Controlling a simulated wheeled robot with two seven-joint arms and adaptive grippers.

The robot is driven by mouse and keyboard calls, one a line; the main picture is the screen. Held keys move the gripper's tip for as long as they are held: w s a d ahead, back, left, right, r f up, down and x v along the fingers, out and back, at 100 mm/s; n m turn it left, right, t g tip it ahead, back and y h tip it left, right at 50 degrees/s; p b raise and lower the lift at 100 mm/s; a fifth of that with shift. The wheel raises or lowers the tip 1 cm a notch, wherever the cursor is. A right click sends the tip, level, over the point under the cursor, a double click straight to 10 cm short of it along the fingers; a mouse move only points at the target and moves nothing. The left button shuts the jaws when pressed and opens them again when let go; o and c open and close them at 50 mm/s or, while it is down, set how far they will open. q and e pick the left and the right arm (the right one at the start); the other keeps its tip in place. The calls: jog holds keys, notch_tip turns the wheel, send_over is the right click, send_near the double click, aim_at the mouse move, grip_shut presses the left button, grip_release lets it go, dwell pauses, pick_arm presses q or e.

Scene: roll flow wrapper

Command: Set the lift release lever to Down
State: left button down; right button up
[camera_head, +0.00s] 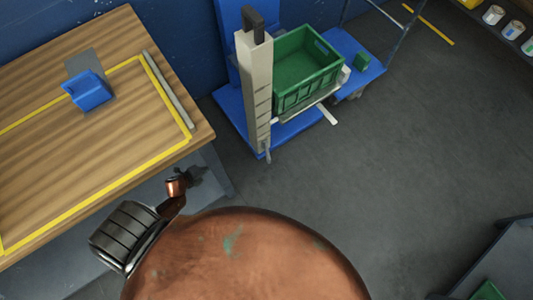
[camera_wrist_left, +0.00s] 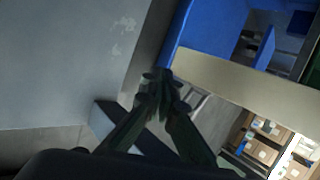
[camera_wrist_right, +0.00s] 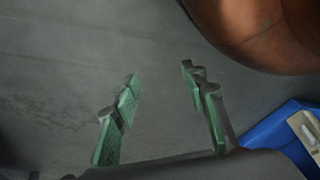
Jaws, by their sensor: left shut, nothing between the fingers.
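The lift has a cream mast (camera_head: 257,90) with a black handle (camera_head: 253,22) on top and a blue base (camera_head: 228,103). A small grey piece (camera_head: 267,152) hangs at the mast's lower front end; it may be the release lever, but its setting cannot be told. My left gripper (camera_head: 212,174) is low beside the table's corner, left of and apart from the mast in the head view. In the left wrist view its fingers (camera_wrist_left: 162,84) are together and empty, with the cream mast (camera_wrist_left: 245,82) beyond. My right gripper (camera_wrist_right: 160,74) is open and empty over the floor.
A green crate (camera_head: 303,72) sits on the lift's forks. The wooden table (camera_head: 110,40) with a blue block (camera_head: 88,90) stands at left, its edge close to my left arm. A blue cart (camera_head: 358,58) is behind the lift.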

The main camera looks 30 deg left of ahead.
pick_arm(q)
jog(key=w+d+f+m+g+h+b, duration=0.1)
jog(key=w+d+m+h+b, duration=0.2)
jog(key=w+d+m+b, duration=0.2)
jog(key=w+d+m+g+h+b, duration=0.2)
jog(key=w+d+m+b, duration=0.4)
jog(key=m+b, duration=0.5)
jog(key=w+m+h, duration=0.1)
jog(key=m, duration=0.8)
jog(key=shift+d+f, duration=0.15)
jog(key=shift+f, duration=0.25)
pick_arm(e)
jog(key=w+a+r+t+y, duration=0.1)
jog(key=w+a+r, duration=0.1)
jog(key=w, duration=0.4)
jog(key=w+a+r+t, duration=0.1)
jog(key=w+a+r, duration=0.2)
jog(key=w+a, duration=0.1)
jog(key=shift+w+a+m+t+y, duration=0.3)
jog(key=shift+w+t+y, duration=0.1)
jog(key=shift+w, duration=0.45)
jog(key=shift+f, duration=0.1)
